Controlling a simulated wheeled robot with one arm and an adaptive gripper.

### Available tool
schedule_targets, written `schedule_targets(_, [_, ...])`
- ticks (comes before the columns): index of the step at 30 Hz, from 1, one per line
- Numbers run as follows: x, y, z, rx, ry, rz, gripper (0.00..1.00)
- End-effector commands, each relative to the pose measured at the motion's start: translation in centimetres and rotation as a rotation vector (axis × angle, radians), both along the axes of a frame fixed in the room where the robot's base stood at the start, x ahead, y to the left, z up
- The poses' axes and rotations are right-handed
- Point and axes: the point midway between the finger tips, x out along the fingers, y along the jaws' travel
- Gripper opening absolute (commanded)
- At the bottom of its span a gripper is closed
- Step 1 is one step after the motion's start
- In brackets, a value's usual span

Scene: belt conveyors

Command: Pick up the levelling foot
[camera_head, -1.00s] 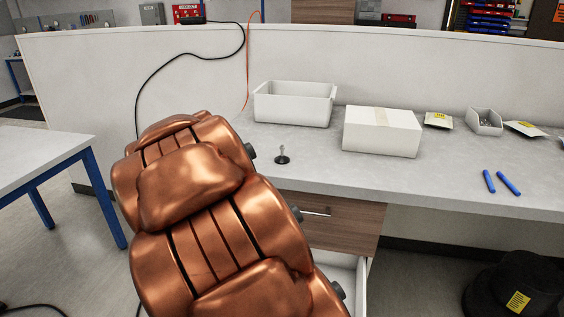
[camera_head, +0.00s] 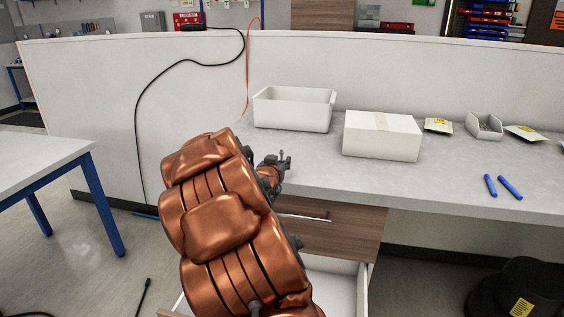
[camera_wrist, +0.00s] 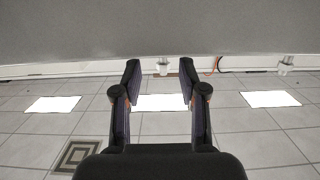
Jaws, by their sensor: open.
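The levelling foot (camera_head: 283,154) is small, with a thin upright stem, on the grey bench top near its left end in the head view. My gripper (camera_head: 278,165) is right at it there and hides most of it. I cannot tell whether the fingers touch it or stand around it. In the wrist view my gripper (camera_wrist: 161,90) is open, its two dark fingers well apart. I cannot make out the levelling foot between them in that view.
A white open bin (camera_head: 292,110) and a closed white box (camera_head: 381,137) stand behind and right of my gripper. Two blue pens (camera_head: 510,188) lie farther right on the bench (camera_head: 440,178). An open drawer (camera_head: 335,290) sticks out below. A low partition (camera_head: 400,70) runs along the back.

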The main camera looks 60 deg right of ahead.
Motion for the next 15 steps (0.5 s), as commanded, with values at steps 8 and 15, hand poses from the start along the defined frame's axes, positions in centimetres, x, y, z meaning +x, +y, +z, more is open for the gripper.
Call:
schedule_targets(8, [0.7, -1.5, -0.1, 0.003, 0.001, -0.001, 0.42])
schedule_targets(15, [1.8, -3.8, -0.5, 0.002, 0.002, -0.001, 0.42])
